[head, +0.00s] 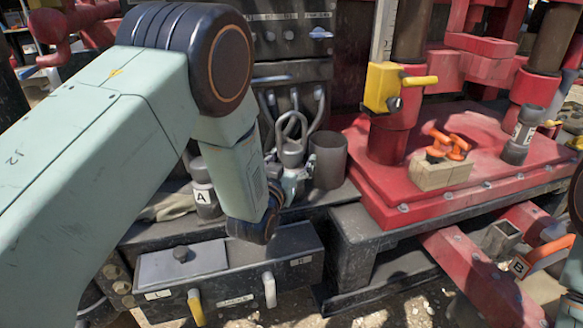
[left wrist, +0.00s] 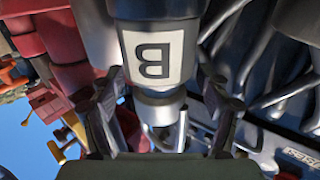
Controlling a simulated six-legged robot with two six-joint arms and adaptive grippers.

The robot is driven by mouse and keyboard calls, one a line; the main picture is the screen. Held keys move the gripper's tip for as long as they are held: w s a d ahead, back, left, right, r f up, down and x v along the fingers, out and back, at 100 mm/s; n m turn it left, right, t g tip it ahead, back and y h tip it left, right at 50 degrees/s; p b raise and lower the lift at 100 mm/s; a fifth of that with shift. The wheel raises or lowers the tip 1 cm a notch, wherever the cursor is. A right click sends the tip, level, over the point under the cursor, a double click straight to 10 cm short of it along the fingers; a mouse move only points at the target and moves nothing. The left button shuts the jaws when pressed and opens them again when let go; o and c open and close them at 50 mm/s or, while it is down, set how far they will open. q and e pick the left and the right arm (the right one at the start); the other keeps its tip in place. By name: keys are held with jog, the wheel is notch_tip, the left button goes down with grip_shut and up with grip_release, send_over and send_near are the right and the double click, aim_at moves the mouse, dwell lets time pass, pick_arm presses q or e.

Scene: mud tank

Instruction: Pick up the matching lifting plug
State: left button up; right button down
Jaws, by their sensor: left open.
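A grey lifting plug with a white label reading B, upside down in the picture, fills the top middle of the left wrist view (left wrist: 155,55). In the head view a grey plug with a bent loop on top (head: 291,152) stands beside my left gripper (head: 288,184), its label not visible. My left gripper is open, with a finger on either side of the B plug's narrower lower part in the left wrist view (left wrist: 162,100); contact cannot be told. A second plug, labelled A (head: 204,193), stands left of my left gripper, partly behind my arm. My right gripper is not seen.
An open dark cylinder (head: 329,160) stands close right of the gripper. A dark box with levers (head: 240,280) lies below. On the red deck (head: 400,205) are a wooden block with orange clips (head: 440,174) and another grey plug (head: 521,135).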

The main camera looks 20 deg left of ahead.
pick_arm(q)
jog(key=shift+s+r, duration=0.2)
jog(key=shift+c, duration=0.6)
jog(key=shift+w+f, duration=0.2)
jog(key=c, duration=0.4)
jog(key=shift+s+r, duration=0.1)
jog(key=c, duration=0.5)
grip_shut()
jog(key=shift+w+r, duration=0.2)
jog(key=shift+r, duration=0.05)
